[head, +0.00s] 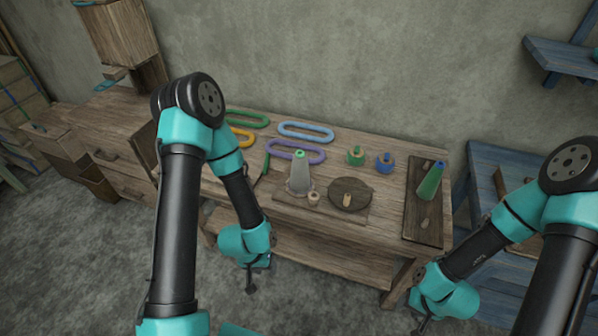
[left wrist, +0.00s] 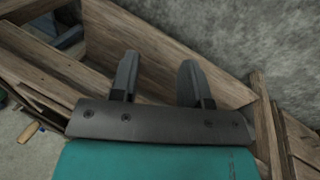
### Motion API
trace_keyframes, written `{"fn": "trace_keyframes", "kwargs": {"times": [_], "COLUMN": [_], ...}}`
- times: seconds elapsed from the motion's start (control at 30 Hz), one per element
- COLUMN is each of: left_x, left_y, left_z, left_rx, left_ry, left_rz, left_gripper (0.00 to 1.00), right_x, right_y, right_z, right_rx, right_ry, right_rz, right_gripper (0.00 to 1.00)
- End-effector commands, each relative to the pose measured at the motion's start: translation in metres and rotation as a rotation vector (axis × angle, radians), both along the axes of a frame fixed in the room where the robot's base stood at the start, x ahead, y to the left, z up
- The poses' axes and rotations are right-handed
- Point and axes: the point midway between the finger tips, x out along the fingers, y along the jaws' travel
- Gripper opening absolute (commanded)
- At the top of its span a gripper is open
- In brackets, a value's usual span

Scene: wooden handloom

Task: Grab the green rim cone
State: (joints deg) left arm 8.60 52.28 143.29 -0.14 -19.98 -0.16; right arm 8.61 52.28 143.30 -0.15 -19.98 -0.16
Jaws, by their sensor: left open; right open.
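A grey cone with a green rim at its top (head: 299,178) stands upright on a board near the middle of the wooden table. A green cone with a blue top (head: 430,182) is on the dark board at the table's right end. My left gripper (head: 252,284) is in front of the table's front edge, lower and to the left of the grey cone. In the left wrist view its two fingers (left wrist: 157,78) are apart with nothing between them; no cone shows there. My right gripper (head: 420,324) is low at the front right, apart from both cones, partly cut off by the frame.
A round dark disc (head: 350,195) and a small pale spool (head: 313,198) are beside the grey cone. Behind are purple (head: 296,152), blue (head: 306,131) and green (head: 246,118) loops, plus green (head: 355,157) and blue (head: 384,163) spools. A blue bench (head: 483,165) stands at right.

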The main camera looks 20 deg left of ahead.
Motion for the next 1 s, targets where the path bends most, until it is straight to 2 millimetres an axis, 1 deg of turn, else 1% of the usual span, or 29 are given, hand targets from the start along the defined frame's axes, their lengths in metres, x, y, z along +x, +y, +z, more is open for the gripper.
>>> {"fn": "trace_keyframes", "kwargs": {"times": [0.13, 0.63, 0.87, 0.97, 1.0], "left_x": [0.000, 0.000, 0.001, 0.010, 0.017], "left_y": [0.000, 0.000, 0.000, -0.001, -0.002], "left_z": [0.000, 0.000, 0.000, 0.001, 0.002], "left_rx": [0.000, 0.000, 0.000, 0.001, 0.000], "left_ry": [0.000, 0.000, -0.001, -0.011, -0.019], "left_rz": [0.000, 0.000, -0.003, -0.033, -0.058], "left_gripper": [0.43, 0.90, 0.90, 0.90, 0.90], "right_x": [0.000, 0.000, 0.000, 0.000, 0.000], "right_y": [0.000, 0.000, 0.000, 0.000, 0.000], "right_z": [0.000, 0.000, 0.000, 0.000, 0.000], "right_rx": [0.000, 0.000, 0.000, 0.000, 0.000], "right_ry": [0.000, 0.000, 0.000, 0.000, 0.000], "right_rz": [0.000, 0.000, 0.000, 0.000, 0.000], "right_gripper": [0.43, 0.43, 0.43, 0.43, 0.43]}}
